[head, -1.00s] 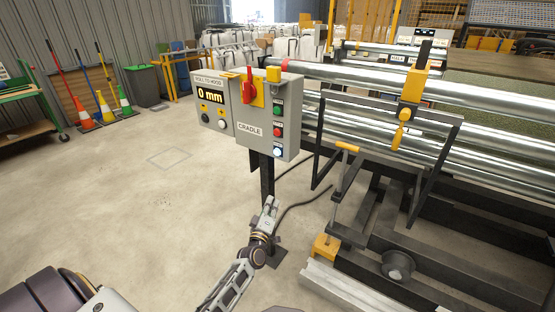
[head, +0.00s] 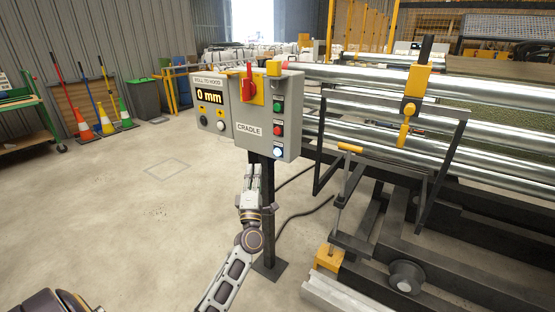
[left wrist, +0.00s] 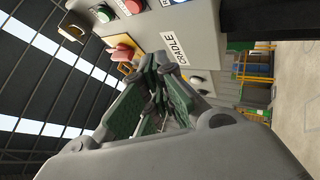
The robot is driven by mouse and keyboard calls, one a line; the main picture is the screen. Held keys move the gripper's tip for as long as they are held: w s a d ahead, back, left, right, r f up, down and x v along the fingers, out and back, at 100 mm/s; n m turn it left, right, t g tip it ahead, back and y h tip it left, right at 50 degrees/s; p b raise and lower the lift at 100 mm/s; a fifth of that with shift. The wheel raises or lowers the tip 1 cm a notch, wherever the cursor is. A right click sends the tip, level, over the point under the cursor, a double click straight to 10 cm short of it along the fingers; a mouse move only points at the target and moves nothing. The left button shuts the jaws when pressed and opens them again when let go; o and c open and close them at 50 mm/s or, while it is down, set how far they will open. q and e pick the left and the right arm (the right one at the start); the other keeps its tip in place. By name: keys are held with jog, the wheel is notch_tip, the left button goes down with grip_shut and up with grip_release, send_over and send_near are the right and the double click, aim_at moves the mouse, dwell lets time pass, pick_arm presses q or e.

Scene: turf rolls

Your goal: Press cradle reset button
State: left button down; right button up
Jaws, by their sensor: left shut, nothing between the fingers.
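The grey cradle control box (head: 240,142) stands on a dark post and bears the label CRADLE. Down its right side are a green button (head: 278,107), a red button (head: 278,131) and a whitish button (head: 278,152) at the bottom. My left gripper (head: 253,168) is shut and empty, pointing up just below the box's lower edge in the head view, left of the whitish button. In the left wrist view the shut fingers (left wrist: 168,62) lie before the box face, with the green button (left wrist: 103,12) and part of the red button beyond. My right gripper is not in view.
A red rotary switch (head: 248,84) sits on a yellow plate on the box. Right of it stands the machine with long metal rollers (head: 400,112) and a dark cradle frame (head: 440,180). A cable runs on the floor. The floor at left is open.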

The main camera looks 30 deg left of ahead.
aim_at(277, 152)
pick_arm(q)
jog(key=shift+s+a+r+n+y, duration=0.15)
jog(key=shift+s+r+n+y, duration=0.1)
jog(key=shift+r+n+y, duration=0.2)
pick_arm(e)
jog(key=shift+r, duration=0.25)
pick_arm(q)
jog(key=shift+w, duration=0.1)
jog(key=w+b, duration=0.2)
jog(key=w, duration=0.6)
jog(key=shift+w+d+b, duration=0.3)
jog(key=shift+d, duration=0.05)
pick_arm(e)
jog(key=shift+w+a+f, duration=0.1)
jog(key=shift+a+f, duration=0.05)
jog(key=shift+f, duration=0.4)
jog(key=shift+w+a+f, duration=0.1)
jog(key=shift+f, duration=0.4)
pick_arm(q)
jog(key=shift+w, duration=0.85)
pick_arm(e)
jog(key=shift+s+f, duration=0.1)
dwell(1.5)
pick_arm(q)
jog(key=shift+s, duration=0.2)
jog(key=shift+s+p, duration=0.35)
jog(key=shift+s, duration=0.3)
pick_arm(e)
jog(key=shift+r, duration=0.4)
